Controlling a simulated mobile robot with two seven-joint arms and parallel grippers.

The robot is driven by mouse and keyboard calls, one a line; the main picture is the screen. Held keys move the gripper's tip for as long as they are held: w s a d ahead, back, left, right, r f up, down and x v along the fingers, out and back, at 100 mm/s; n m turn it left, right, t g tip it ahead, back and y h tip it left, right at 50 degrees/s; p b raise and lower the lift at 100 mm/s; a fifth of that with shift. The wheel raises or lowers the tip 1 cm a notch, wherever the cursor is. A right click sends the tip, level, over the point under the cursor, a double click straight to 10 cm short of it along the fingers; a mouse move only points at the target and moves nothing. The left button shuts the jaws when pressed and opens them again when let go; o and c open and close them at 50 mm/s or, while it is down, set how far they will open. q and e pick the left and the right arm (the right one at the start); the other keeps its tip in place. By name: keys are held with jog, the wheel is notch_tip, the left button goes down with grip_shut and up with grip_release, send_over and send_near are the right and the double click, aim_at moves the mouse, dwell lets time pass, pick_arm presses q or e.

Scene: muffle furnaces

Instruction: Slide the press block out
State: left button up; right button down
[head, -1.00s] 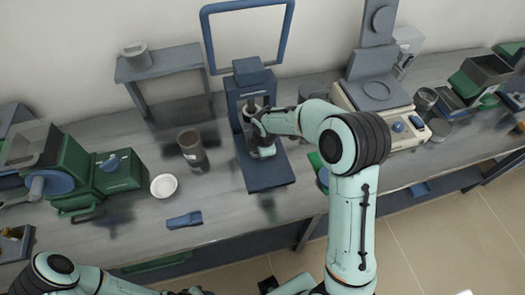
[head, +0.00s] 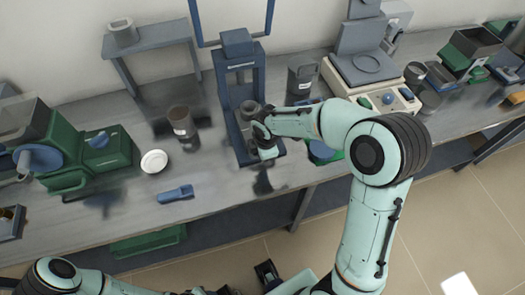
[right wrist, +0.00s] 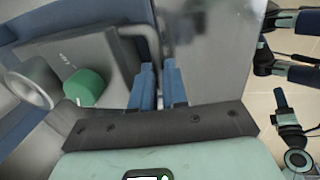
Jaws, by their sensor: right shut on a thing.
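The blue press (head: 237,60) stands upright against the back of the bench, with a flat base reaching toward the bench front. The press block appears to be the grey piece with a round top (head: 249,110) on that base, forward of the upright frame. My right gripper (head: 264,147) is at its front right side and shut on a part of it; the grip itself is mostly hidden by the hand. In the right wrist view, the two blue fingers (right wrist: 160,88) are close together, with the held part hard to see. My left arm shows at the bottom left; its gripper's state is unclear.
A dark jar (head: 184,125), a white dish (head: 154,161) and a blue tool (head: 175,194) lie left of the press. A green machine (head: 98,155) stands farther left. A balance (head: 370,80) stands to the right. The bench ahead of the press base is clear.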

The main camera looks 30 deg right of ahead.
jog(key=c, duration=1.3)
grip_release()
jog(key=shift+s+f, duration=0.1)
jog(key=shift+s, duration=0.15)
jog(key=shift+o, duration=0.8)
jog(key=shift+r, duration=0.45)
notch_tip(320, 180, up, 12)
jog(key=s+p, duration=0.1)
jog(key=s, duration=0.1)
jog(key=shift+s+a+r, duration=0.2)
jog(key=shift+s+a, duration=0.1)
jog(key=shift+a, duration=0.05)
